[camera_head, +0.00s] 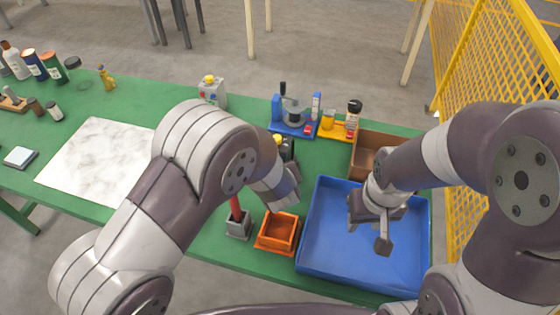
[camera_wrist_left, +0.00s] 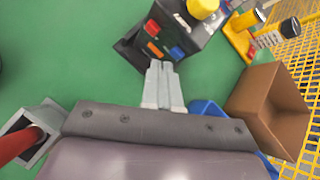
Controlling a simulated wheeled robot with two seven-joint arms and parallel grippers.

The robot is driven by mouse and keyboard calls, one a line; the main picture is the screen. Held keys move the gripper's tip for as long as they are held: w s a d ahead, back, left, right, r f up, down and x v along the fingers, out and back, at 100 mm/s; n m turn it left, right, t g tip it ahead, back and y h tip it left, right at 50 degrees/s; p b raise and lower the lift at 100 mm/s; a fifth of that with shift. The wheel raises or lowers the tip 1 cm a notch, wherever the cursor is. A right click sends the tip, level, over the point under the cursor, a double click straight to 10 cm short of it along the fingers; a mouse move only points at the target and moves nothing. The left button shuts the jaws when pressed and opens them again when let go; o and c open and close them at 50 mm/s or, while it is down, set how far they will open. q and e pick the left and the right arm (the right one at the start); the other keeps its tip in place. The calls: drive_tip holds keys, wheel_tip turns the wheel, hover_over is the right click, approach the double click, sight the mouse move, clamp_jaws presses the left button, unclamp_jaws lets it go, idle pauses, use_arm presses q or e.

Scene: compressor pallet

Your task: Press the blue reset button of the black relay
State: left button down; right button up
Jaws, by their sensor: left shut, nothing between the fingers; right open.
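The black relay (camera_wrist_left: 165,38) stands on the green table in the left wrist view. It has a red button (camera_wrist_left: 151,27), an orange panel (camera_wrist_left: 154,49), a blue button (camera_wrist_left: 177,53) and a yellow knob (camera_wrist_left: 203,8). My left gripper (camera_wrist_left: 159,66) is shut and empty, its fingertips close to the relay's near face, just left of the blue button; I cannot tell whether they touch. In the head view the relay (camera_head: 288,150) is partly hidden by my left arm. My right gripper (camera_head: 379,228) is open over the blue tray (camera_head: 310,266).
An orange bin (camera_head: 264,245) and a grey holder with a red handle (camera_head: 238,226) stand in front. A brown box (camera_head: 364,151), a yellow fixture (camera_head: 335,130) and a blue fixture (camera_head: 292,131) stand behind. A yellow mesh fence (camera_head: 480,120) borders the right side.

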idle(0.5)
use_arm(q)
drive_tip(key=shift+w+d, duration=0.15)
drive_tip(key=shift+w, duration=0.45)
drive_tip(key=shift+s+b, duration=0.1)
drive_tip(key=shift+b, duration=0.25)
drive_tip(key=s+a+b, duration=0.2)
drive_tip(key=s+b, duration=0.1)
drive_tip(key=s, duration=0.3)
drive_tip(key=shift+s, duration=0.35)
drive_tip(key=shift+a, duration=0.1)
idle(0.8)
